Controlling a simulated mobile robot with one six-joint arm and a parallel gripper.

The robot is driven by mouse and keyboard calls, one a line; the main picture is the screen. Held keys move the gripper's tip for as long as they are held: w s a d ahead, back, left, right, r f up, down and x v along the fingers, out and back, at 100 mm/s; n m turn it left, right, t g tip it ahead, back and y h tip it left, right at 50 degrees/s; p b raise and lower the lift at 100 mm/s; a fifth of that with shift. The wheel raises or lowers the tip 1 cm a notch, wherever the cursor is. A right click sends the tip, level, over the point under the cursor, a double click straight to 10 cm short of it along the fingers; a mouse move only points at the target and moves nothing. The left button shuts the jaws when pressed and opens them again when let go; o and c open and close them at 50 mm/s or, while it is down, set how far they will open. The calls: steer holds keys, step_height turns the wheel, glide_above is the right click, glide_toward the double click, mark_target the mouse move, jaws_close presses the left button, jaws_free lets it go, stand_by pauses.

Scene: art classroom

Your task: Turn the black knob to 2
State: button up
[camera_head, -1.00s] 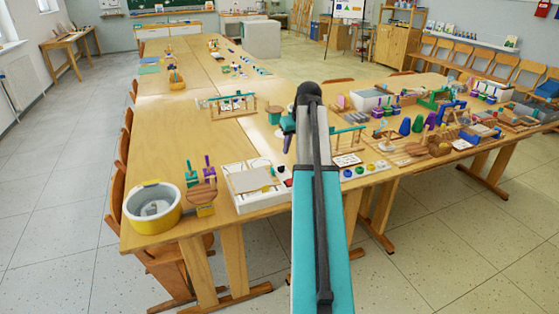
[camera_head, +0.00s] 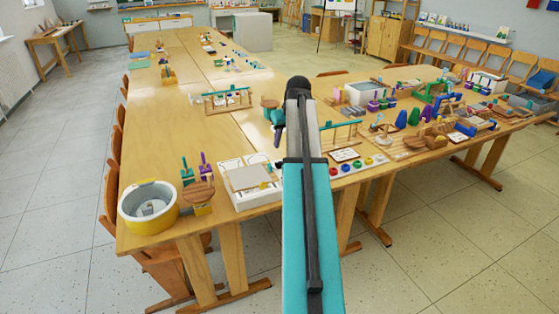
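My arm reaches forward over the near table (camera_head: 232,146), its teal and white link in the middle of the picture. My gripper (camera_head: 278,138) is a small dark shape beyond the arm's black joint, over the table. It is too small and too covered to show whether it is open or shut. I cannot make out the black knob or any number marks; the arm hides part of the table beside the box.
A white board with several coloured knobs (camera_head: 352,169) lies right of my arm. Many toys crowd the right side. Open floor lies in front.

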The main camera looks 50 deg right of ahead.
mark_target(279, 167)
steer(key=p+x, duration=0.1)
steer(key=x, duration=1.1)
steer(key=shift+w+d+f, duration=0.15)
steer(key=shift+f, duration=0.2)
steer(key=c, duration=0.6)
steer(key=shift+c, duration=0.9)
